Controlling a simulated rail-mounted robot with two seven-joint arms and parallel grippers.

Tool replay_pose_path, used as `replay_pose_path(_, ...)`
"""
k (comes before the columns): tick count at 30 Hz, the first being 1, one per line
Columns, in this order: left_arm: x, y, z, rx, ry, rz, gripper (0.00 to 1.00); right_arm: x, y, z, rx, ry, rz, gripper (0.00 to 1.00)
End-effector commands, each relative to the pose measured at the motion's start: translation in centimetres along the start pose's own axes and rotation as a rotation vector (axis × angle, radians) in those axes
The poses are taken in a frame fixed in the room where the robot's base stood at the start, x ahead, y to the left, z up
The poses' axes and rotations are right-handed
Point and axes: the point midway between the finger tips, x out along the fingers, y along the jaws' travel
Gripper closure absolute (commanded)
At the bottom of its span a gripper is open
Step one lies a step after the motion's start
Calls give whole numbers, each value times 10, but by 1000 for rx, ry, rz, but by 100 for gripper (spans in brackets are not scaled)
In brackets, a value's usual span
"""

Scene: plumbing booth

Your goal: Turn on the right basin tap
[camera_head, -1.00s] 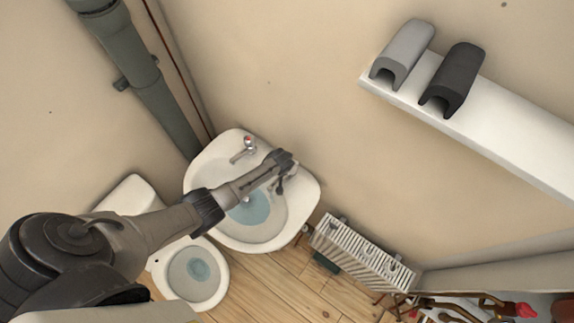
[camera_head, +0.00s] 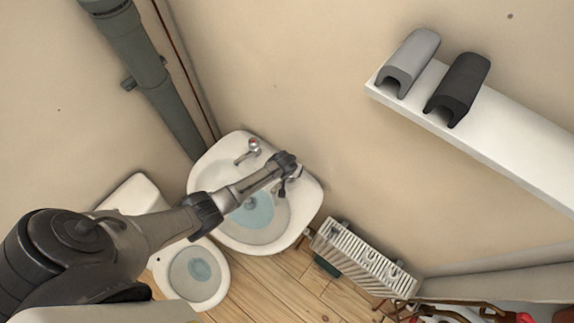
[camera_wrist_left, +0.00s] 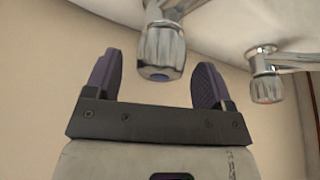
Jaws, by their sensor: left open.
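The right basin tap (camera_wrist_left: 162,50) is chrome with a ribbed round knob and a blue mark on its end. In the wrist view its knob sits in the gap between the two fingers of my left gripper (camera_wrist_left: 156,68), with space visible on both sides. In the head view my left gripper (camera_head: 286,164) is over the right rear of the white basin (camera_head: 304,215) and hides most of that tap. The left tap (camera_head: 249,149) has a red mark; it also shows at the right of the wrist view (camera_wrist_left: 267,87). My right gripper is not in view.
A toilet (camera_head: 196,273) stands left of the basin, and a white radiator (camera_head: 362,263) to its right. A grey pipe (camera_head: 150,75) runs down the wall corner. A white shelf (camera_head: 500,137) with two channel-shaped pieces is on the wall at upper right.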

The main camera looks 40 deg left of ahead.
Motion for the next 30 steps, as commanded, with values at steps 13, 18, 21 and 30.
replay_pose_path(13, -75, 0, -1, 0, 3, 1, 24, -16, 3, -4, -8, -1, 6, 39)
replay_pose_path(18, -98, 0, 0, -1, 2, 1, 24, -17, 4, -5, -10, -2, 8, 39)
replay_pose_path(21, -108, 0, 0, -1, 2, 1, 24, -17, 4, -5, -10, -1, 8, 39)
replay_pose_path(30, -122, 0, 0, -1, 1, 0, 24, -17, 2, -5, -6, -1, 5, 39)
